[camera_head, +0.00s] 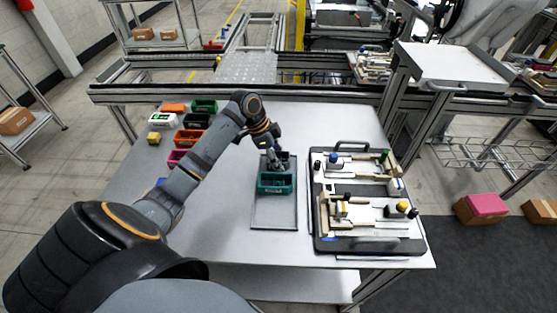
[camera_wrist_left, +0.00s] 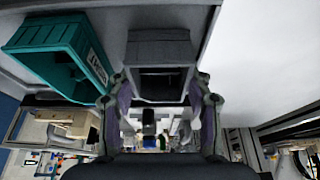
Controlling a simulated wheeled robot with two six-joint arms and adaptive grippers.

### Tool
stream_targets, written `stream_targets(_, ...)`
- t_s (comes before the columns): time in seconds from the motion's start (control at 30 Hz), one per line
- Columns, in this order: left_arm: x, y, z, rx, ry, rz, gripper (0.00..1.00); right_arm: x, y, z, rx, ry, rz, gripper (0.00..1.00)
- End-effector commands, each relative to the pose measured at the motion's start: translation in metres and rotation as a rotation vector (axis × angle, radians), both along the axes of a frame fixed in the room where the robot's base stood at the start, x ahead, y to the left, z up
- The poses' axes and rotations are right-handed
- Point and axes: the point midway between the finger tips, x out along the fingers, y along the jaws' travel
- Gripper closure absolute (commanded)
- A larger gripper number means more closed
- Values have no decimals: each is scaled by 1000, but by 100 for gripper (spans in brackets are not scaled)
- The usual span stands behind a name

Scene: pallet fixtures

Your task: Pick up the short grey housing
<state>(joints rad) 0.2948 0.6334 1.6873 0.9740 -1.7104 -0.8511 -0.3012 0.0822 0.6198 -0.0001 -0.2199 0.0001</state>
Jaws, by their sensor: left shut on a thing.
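The short grey housing (camera_wrist_left: 159,50) is a small grey block with a dark opening, seen between the fingers in the left wrist view. My left gripper (camera_wrist_left: 162,100) is shut on it, one finger at each side. In the head view my left gripper (camera_head: 276,164) points down just behind a teal bin (camera_head: 275,189), over the back part of a flat grey tray (camera_head: 274,216). There the housing is mostly hidden by the gripper and bin. The teal bin also shows at the upper left of the left wrist view (camera_wrist_left: 50,50). My right gripper is not in view.
A dark fixture pallet (camera_head: 324,243) with several clamps and small parts stands right of the tray. Several coloured bins, including a green one (camera_head: 204,105) and an orange one (camera_head: 173,107), stand at the back left. The front left of the table (camera_head: 232,240) is clear.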

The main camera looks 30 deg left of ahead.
Motion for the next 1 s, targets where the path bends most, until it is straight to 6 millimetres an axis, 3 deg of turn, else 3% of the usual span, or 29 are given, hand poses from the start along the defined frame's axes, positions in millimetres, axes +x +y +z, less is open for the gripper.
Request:
stream_targets(0.2,1,1,27,2,-5,-1,84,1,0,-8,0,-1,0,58)
stream_targets(0.47,-16,-51,92,-3,-9,-5,84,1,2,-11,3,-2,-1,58)
stream_targets(0.53,-24,-74,104,-7,-5,-6,84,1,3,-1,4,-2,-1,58)
stream_targets(0.6,-29,-85,118,-6,4,-4,84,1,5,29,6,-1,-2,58)
stream_targets(0.7,-35,-100,125,-6,2,-3,84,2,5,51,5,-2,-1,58)
stream_targets(0.83,-40,-117,130,-6,2,-2,84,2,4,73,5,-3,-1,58)
stream_targets(1.0,-44,-129,130,-3,0,-1,84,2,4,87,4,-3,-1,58)
